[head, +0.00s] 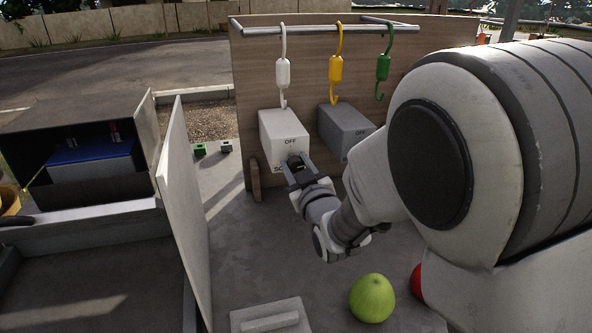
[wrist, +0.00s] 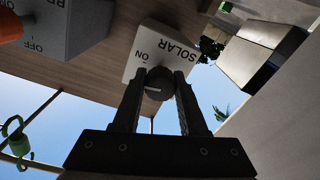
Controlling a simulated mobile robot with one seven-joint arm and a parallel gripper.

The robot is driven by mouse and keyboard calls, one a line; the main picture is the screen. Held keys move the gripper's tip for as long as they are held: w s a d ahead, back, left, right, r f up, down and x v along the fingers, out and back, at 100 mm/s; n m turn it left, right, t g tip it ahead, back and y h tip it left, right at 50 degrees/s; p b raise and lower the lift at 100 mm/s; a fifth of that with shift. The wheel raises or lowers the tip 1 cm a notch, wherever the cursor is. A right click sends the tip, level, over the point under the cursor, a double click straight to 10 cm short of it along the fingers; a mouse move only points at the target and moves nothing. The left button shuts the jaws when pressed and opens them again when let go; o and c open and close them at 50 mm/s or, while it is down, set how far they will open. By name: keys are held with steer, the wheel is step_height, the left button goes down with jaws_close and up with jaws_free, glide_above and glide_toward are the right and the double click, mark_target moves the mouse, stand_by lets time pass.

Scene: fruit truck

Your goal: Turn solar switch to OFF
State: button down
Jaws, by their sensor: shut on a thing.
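The solar switch is a white box (head: 280,135) on the wooden panel, with OFF on its upper front and a partly hidden SOLAR label below. In the wrist view the white box (wrist: 140,48) appears upside down, with SOLAR and ON readable. Its dark round knob (wrist: 160,84) carries a short pale mark. My gripper (head: 294,164) is at the front of the box, with its two fingers on either side of the knob and shut on it. In the head view my gripper hides most of the knob.
A grey switch box (head: 345,122) sits to the right on the panel (head: 250,70). White, yellow (head: 335,68) and green hooks hang from a rail above. A green fruit (head: 372,298) lies on the counter below. An upright white board (head: 183,205) and an open box with a blue battery (head: 92,157) stand left.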

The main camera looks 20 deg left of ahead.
steer(key=n+b, duration=0.3)
steer(key=shift+f+n, duration=0.2)
steer(key=shift+n, duration=0.1)
steer(key=n+b, duration=0.4)
steer(key=shift+n, duration=0.3)
steer(key=n+b, duration=0.2)
steer(key=n, duration=0.1)
steer(key=n+b, duration=0.2)
steer(key=n, duration=0.2)
steer(key=shift+r, duration=0.15)
steer(key=shift+n, duration=0.4)
steer(key=shift+c, duration=2.3)
jaws_free()
steer(key=shift+h, duration=0.3)
